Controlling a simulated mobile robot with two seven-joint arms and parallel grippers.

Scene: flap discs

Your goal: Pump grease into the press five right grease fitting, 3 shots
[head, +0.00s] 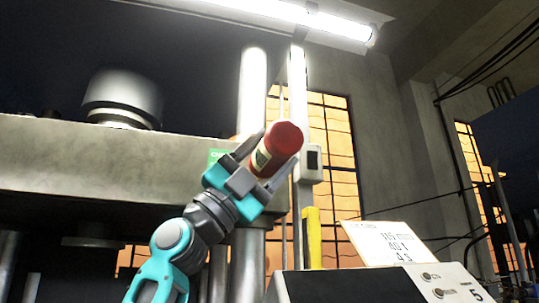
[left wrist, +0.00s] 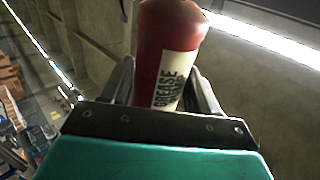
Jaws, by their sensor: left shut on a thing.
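My left gripper (head: 277,150) is raised in front of the press and shut on a red grease canister (head: 284,137), tilted up to the right. In the left wrist view the canister (left wrist: 170,45) stands between the two fingers, with a pale label reading "GREASE" and a second, blurred word. The press (head: 110,165) shows as a wide grey crosshead at left with a bright steel column (head: 252,90) behind the gripper. I cannot make out a grease fitting; the gripper and canister cover part of the column area. My right gripper is not in view.
A dark control console (head: 345,287) with a panel marked 5 stands at the lower right, with a white sign (head: 385,243) above it. A yellow post (head: 312,238) and a grey box (head: 311,163) are close right of my gripper. Cables hang at far right.

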